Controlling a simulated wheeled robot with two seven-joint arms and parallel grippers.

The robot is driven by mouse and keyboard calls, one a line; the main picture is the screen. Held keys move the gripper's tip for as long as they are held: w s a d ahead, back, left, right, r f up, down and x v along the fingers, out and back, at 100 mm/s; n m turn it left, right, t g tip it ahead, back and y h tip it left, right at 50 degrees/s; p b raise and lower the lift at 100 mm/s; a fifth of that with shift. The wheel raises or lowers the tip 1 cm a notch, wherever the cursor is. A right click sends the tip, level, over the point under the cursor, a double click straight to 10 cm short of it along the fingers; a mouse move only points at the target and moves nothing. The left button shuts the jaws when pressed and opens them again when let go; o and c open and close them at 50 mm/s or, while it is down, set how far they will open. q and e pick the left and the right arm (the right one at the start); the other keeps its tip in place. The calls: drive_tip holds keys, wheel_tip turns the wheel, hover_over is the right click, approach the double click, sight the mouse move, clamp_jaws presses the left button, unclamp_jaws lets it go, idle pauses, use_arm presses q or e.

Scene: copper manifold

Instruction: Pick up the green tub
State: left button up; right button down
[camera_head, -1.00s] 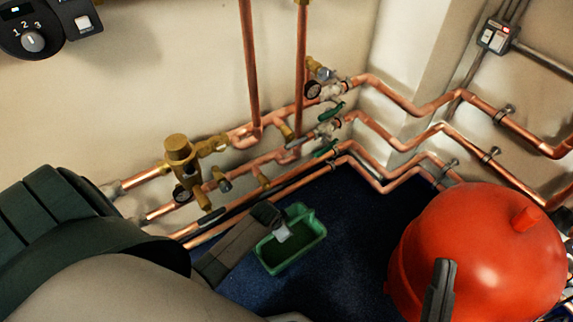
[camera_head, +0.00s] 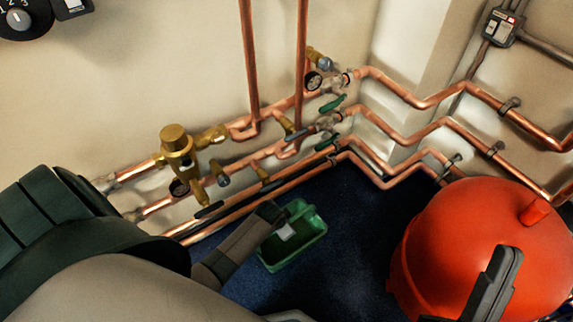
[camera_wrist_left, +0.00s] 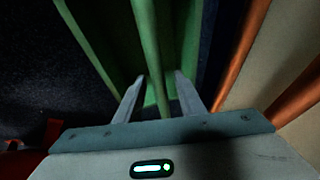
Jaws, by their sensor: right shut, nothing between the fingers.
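The green tub (camera_head: 314,246) stands on the dark blue floor beside the lowest copper pipes. My left gripper (camera_head: 286,231) reaches down over the tub's near-left side, with its pale fingertips at the tub. In the left wrist view, the gripper's two fingers (camera_wrist_left: 160,82) are apart, and a green wall of the tub (camera_wrist_left: 148,40) runs between them. I cannot tell whether either finger touches it. My right gripper (camera_head: 494,284) is a dark shape in front of the red vessel, shut and empty.
The red vessel (camera_head: 470,235) stands to the right of the tub. Copper pipes (camera_head: 390,182) with valves and a brass fitting (camera_head: 175,145) run along the wall behind. Bare floor (camera_head: 345,225) lies between the tub and the vessel.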

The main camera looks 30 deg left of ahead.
use_arm(q)
clamp_jaws()
idle(1.5)
